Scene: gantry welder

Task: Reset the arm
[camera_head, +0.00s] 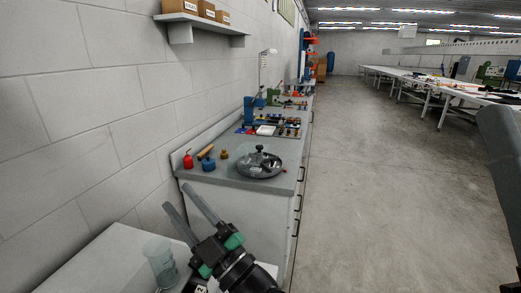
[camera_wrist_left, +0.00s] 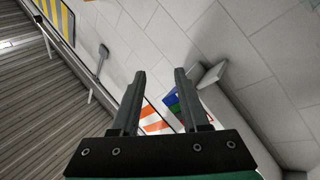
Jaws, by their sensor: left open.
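My left gripper (camera_head: 188,212) shows at the bottom of the head view, in front of the near end of the workbench. Its two grey fingers are spread apart with nothing between them. In the left wrist view the fingers (camera_wrist_left: 157,78) are also apart and empty, with a block wall and the ceiling behind them. At the right edge of the head view a dark grey part shows, perhaps my right arm; no right gripper fingers can be seen.
The workbench (camera_head: 225,180) holds a round dark tray (camera_head: 259,166), a red bottle (camera_head: 188,161) and a blue pot (camera_head: 208,164). A clear beaker (camera_head: 160,262) stands on a white surface at lower left. A shelf with boxes (camera_head: 195,17) juts from the wall.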

